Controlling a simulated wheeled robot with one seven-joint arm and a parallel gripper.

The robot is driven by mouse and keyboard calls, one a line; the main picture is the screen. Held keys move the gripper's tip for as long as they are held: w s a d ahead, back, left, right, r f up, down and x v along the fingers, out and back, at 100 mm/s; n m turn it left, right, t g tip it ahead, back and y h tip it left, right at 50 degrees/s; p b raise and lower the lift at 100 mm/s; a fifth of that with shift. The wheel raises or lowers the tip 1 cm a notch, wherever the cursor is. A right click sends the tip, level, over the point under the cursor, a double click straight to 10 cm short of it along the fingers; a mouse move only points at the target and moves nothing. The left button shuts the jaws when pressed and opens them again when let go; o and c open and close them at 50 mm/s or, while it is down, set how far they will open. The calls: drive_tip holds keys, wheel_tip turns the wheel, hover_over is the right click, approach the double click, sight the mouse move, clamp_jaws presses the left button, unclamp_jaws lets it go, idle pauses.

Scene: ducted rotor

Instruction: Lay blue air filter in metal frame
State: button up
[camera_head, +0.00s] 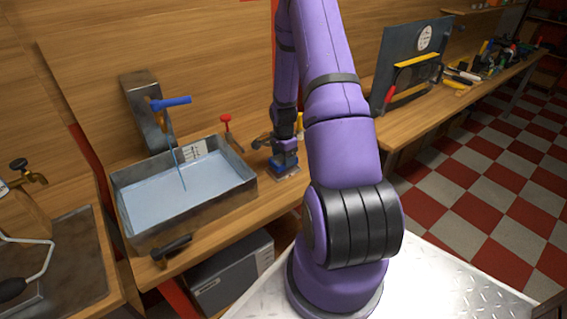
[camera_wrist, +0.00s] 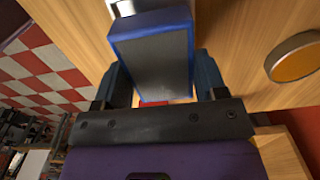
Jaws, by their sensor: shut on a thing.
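The blue air filter (camera_wrist: 152,62) is a blue-rimmed block with a grey face. In the wrist view it sits between the two dark fingers of my gripper (camera_wrist: 159,72), which is shut on it. It also shows as a small blue block (camera_head: 284,161) under my arm's end in the head view. A silvery piece that looks like the metal frame (camera_head: 290,174) is just below the filter on the bench. A bright metal part (camera_wrist: 122,8) shows beyond the filter's far end in the wrist view. I cannot tell whether filter and frame touch.
A metal basin (camera_head: 243,188) with pale blue contents and a blue-handled tap (camera_head: 171,103) stand left of the gripper. A red-topped clamp (camera_head: 227,128) is at its rim. A round orange-faced item (camera_wrist: 297,62) shows at the right of the wrist view. Tools lie on the far-right bench (camera_head: 420,105).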

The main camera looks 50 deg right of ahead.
drive_tip(key=shift+f, duration=1.4)
drive_tip(key=o, duration=1)
drive_tip(key=shift+f, duration=0.1)
drive_tip(key=shift+c, duration=0.2)
wheel_tip(320, 180, up, 12)
drive_tip(key=shift+r, duration=0.1)
drive_tip(key=s+a+r+n+t+h, duration=0.1)
drive_tip(key=a+r+n, duration=0.4)
drive_tip(key=a+r, duration=0.55)
drive_tip(key=s+a+r+n+t, duration=0.1)
drive_tip(key=a+r+n, duration=0.5)
drive_tip(key=r, duration=0.8)
drive_tip(key=s+a+r+n+t, duration=0.1)
drive_tip(key=s+a+r+n, duration=0.4)
drive_tip(key=s+a, duration=0.2)
drive_tip(key=s+a+r+n+t+y, duration=0.1)
drive_tip(key=s+a+r+n+t, duration=0.1)
drive_tip(key=s+a+r+n, duration=0.2)
drive_tip(key=s+a+r, duration=0.1)
drive_tip(key=s+a, duration=0.2)
drive_tip(key=s, duration=0.2)
drive_tip(key=shift+s+a+r+n, duration=0.25)
drive_tip(key=shift+s+r+n, duration=0.15)
